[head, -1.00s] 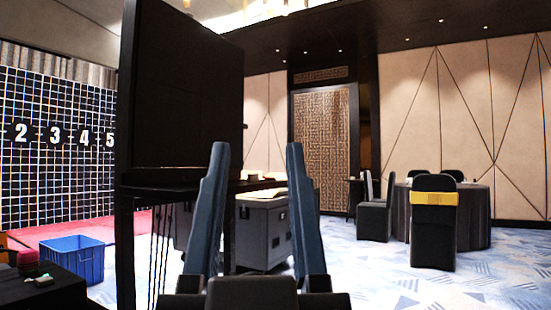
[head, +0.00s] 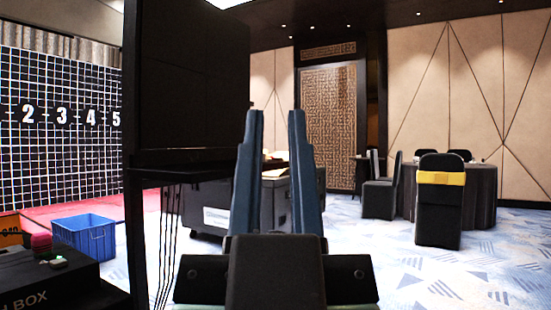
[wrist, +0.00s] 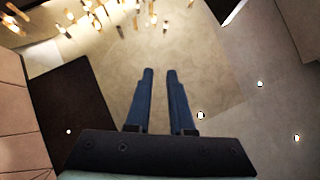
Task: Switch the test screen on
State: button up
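A large black screen (head: 190,75) stands upright on a dark stand left of centre in the head view, its face dark; I cannot tell if it is the test screen. A lit wall (head: 60,165) with a white grid and numbers stands at far left. A small pale object with green and red parts (head: 56,262) lies on a black box (head: 40,295) at lower left; I cannot tell if it is a switch. My gripper (head: 275,112) points up at the centre, right of the screen's edge. Its fingers are apart and empty, also in the wrist view (wrist: 159,72).
A blue crate (head: 85,235) stands on the floor at left. Dark cases (head: 210,208) stand behind my gripper. A round table (head: 485,195) with black chairs (head: 438,215) is at right. Patterned carpet (head: 400,270) is clear between. The wrist view shows ceiling lamps (wrist: 130,15).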

grip_shut()
dwell(1.4)
